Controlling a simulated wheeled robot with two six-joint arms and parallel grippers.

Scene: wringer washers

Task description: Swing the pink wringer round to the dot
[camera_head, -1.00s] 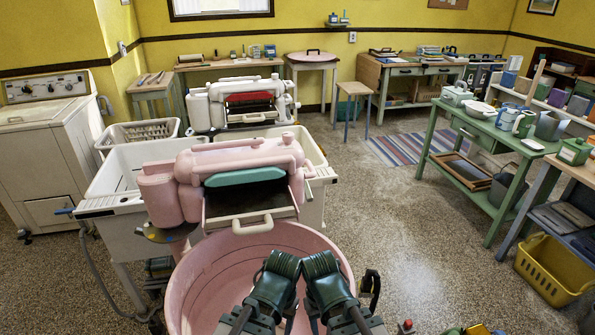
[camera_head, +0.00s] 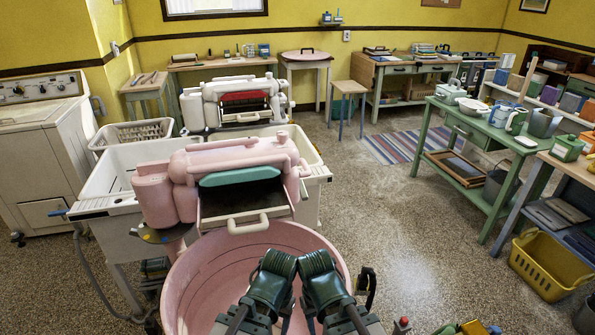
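The pink wringer (camera_head: 235,160) has a teal roller (camera_head: 240,177) and a grey tray with a cream handle (camera_head: 248,224). It sits above the back rim of a round pink tub (camera_head: 195,292). A small disc (camera_head: 160,236) with yellow, blue and orange patches shows beneath its left end; I cannot make out a single dot. My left arm's dark green end (camera_head: 268,285) and my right arm's (camera_head: 325,285) are close together over the tub's front, apart from the wringer. Their fingers cannot be clearly made out.
White twin sinks (camera_head: 115,175) stand behind the wringer, with a white wringer (camera_head: 237,102) beyond. A white washer (camera_head: 45,150) is at left. A green table (camera_head: 470,125) and yellow basket (camera_head: 545,265) are at right.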

